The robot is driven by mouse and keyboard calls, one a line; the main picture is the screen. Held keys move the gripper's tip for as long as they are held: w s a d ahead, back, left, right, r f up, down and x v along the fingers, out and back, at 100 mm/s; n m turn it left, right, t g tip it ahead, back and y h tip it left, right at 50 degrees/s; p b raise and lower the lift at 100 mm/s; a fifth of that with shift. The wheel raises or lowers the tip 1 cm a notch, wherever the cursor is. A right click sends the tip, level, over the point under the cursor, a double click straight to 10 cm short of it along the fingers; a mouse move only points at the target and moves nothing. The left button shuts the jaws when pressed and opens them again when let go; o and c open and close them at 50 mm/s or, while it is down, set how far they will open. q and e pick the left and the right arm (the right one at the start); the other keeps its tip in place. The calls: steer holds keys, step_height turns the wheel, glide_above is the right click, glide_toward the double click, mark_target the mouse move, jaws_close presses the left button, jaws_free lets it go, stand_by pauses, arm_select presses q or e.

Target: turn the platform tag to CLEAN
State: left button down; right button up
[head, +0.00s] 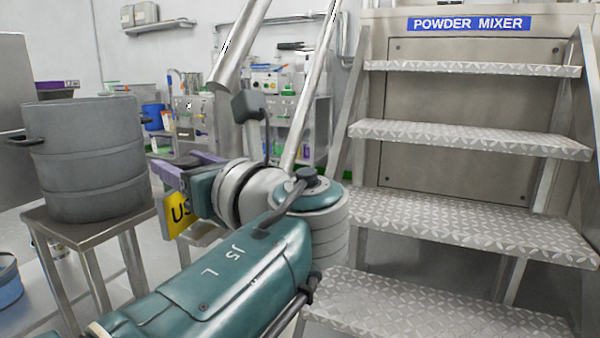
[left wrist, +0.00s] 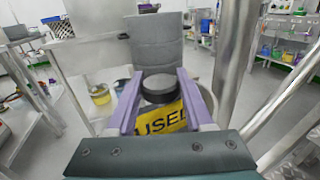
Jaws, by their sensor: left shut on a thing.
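In the left wrist view the yellow tag (left wrist: 162,119) reads "USED", upright to that camera. A dark round knob (left wrist: 158,88) stands just above the lettering, between the purple fingers. My left gripper (head: 176,166) is shut on this knob, with its fingers on either side of it, as the left wrist view (left wrist: 159,84) shows. My wrist hides part of the tag in the head view. My right gripper is not in view.
A grey drum (head: 90,160) stands on a metal stand (head: 85,232) at the left, close to my gripper. Metal steps (head: 470,230) under a "POWDER MIXER" sign (head: 468,24) fill the right. A slanting handrail (head: 310,85) rises behind my wrist. A blue bucket (head: 8,282) is at lower left.

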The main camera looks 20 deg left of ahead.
arm_select(q)
steer(key=shift+f+n+g+b, duration=0.1)
steer(key=shift+n+g+b, duration=0.25)
steer(key=shift+g, duration=0.25)
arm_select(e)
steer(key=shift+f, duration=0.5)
arm_select(q)
steer(key=shift+c, duration=1.5)
jaws_free()
steer(key=shift+a, duration=0.1)
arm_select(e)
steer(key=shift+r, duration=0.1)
